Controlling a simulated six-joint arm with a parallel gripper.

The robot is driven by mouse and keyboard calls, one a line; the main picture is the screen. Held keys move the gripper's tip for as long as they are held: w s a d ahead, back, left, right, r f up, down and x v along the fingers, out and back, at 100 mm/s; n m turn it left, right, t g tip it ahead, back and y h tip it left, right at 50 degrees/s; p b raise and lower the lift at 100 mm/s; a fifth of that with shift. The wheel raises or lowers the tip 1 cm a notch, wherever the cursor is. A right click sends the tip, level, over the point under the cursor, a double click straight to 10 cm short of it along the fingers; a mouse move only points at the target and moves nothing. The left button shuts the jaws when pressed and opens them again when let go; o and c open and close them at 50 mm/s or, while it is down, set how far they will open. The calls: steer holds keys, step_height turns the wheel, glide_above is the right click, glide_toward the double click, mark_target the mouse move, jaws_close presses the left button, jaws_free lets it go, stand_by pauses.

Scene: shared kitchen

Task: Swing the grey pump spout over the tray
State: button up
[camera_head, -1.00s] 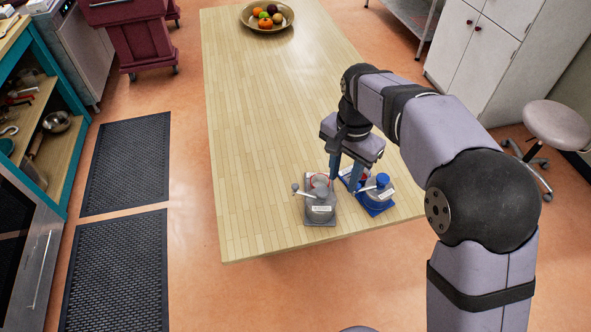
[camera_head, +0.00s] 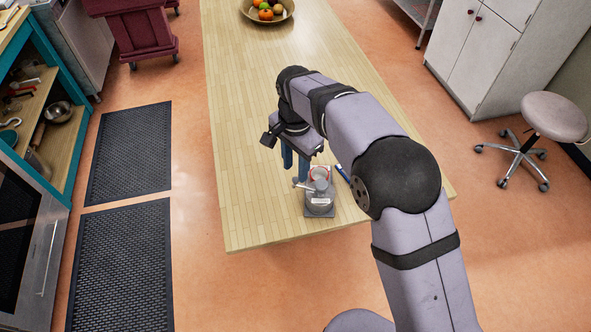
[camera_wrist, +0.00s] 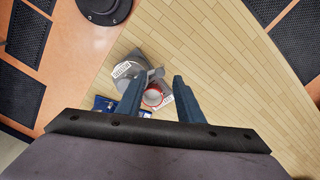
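The grey pump (camera_head: 319,205) stands upright near the table's front edge, with a pale label on its base. Its short grey spout (camera_head: 301,184) points left. The pump also shows in the wrist view (camera_wrist: 128,68), with the spout's end near the fingertips. A red-rimmed round part (camera_head: 320,172), perhaps the tray, sits at the far side of the pump; it shows between the fingers in the wrist view (camera_wrist: 153,97). My gripper (camera_head: 295,178) is open, its two blue fingers pointing down beside the spout. Contact with the spout cannot be told.
A blue edge (camera_head: 343,173) of the blue pump shows beside the grey one; my arm hides most of it. A fruit bowl (camera_head: 245,12) stands at the table's far end. The wooden table (camera_head: 240,120) is clear to the left.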

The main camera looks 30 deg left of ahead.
mark_target(296, 179)
steer(key=shift+f+p, duration=0.5)
steer(key=shift+f, duration=1.15)
steer(key=shift+c, duration=0.7)
jaws_close()
